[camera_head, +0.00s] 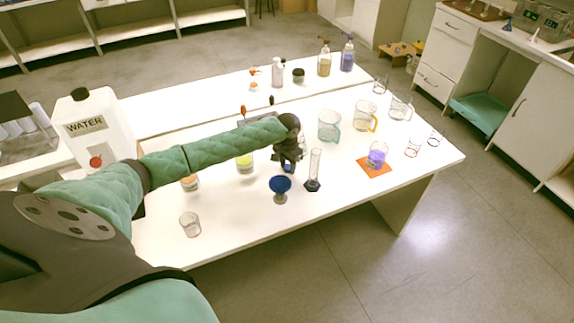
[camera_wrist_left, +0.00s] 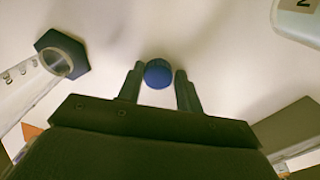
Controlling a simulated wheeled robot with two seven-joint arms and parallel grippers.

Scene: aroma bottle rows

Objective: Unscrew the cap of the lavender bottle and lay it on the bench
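My left gripper (camera_head: 289,168) is low over the front middle of the bench (camera_head: 335,200), pointing down. In the left wrist view its fingers (camera_wrist_left: 159,80) sit on both sides of a round blue cap (camera_wrist_left: 158,73) and appear to touch it. In the head view the blue shows at the fingertips; whether it touches the bench is unclear. A bottle with purple liquid (camera_head: 347,60) stands upright at the back right with a narrow top piece on it. No label is readable, so I cannot tell whether it is the lavender bottle. My right gripper is not in view.
A blue funnel-shaped cup (camera_head: 280,188) and a graduated cylinder (camera_head: 314,172) stand close to my left gripper. A beaker with purple liquid (camera_head: 377,156) is on an orange mat (camera_head: 374,170). A white water jug (camera_head: 97,130) is at left.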

